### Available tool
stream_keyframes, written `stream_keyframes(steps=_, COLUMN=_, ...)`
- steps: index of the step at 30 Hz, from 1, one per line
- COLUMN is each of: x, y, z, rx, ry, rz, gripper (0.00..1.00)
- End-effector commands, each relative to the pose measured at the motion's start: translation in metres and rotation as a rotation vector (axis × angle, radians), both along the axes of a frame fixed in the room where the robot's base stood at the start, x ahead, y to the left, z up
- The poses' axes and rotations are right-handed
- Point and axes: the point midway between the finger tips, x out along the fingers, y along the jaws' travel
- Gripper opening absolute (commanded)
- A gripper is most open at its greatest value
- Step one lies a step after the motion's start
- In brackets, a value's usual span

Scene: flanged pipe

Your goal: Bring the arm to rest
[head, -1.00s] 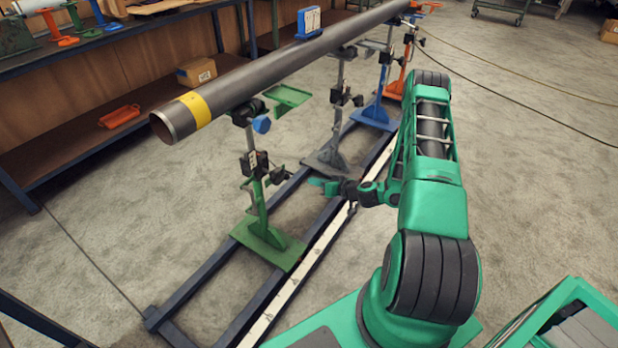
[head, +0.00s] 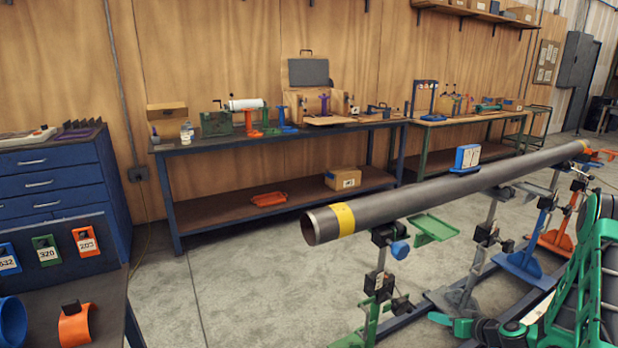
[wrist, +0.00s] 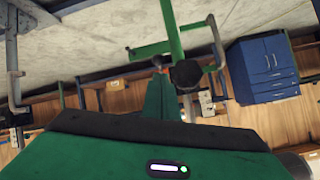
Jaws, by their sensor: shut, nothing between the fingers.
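My gripper (head: 440,319) shows at the lower right of the head view, low beside the stands and below the pipe. It is shut and holds nothing. Its green fingers (wrist: 160,97) also show in the wrist view, together in front of the green palm. In the wrist view, green stand-like parts (wrist: 173,35) appear just beyond the fingers.
A blue workbench (head: 165,190) with tools stands along the wooden wall. Concrete floor (head: 240,290) is clear between bench and pipe.

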Motion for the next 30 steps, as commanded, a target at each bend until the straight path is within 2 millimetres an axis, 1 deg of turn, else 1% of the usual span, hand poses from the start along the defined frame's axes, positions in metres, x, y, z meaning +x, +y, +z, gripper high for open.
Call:
stream_keyframes(steps=1, x=-0.001, y=0.004, z=0.015, rx=-0.019, ry=0.022, rz=0.033, gripper=0.0)
stream_keyframes(steps=8, x=-0.025, y=0.017, z=0.062, rx=-0.086, ry=0.169, rz=0.135, gripper=0.0)
stream_keyframes(steps=14, x=-0.055, y=0.02, z=0.103, rx=-0.15, ry=0.311, rz=0.165, gripper=0.0)
stream_keyframes(steps=17, x=-0.074, y=0.019, z=0.123, rx=-0.182, ry=0.384, rz=0.161, gripper=0.0)
stream_keyframes(steps=23, x=-0.116, y=0.015, z=0.167, rx=-0.237, ry=0.527, rz=0.116, gripper=0.0)
stream_keyframes(steps=29, x=-0.166, y=0.01, z=0.211, rx=-0.277, ry=0.658, rz=0.026, gripper=0.0)
stream_keyframes(steps=30, x=-0.177, y=0.009, z=0.219, rx=-0.281, ry=0.682, rz=0.004, gripper=0.0)
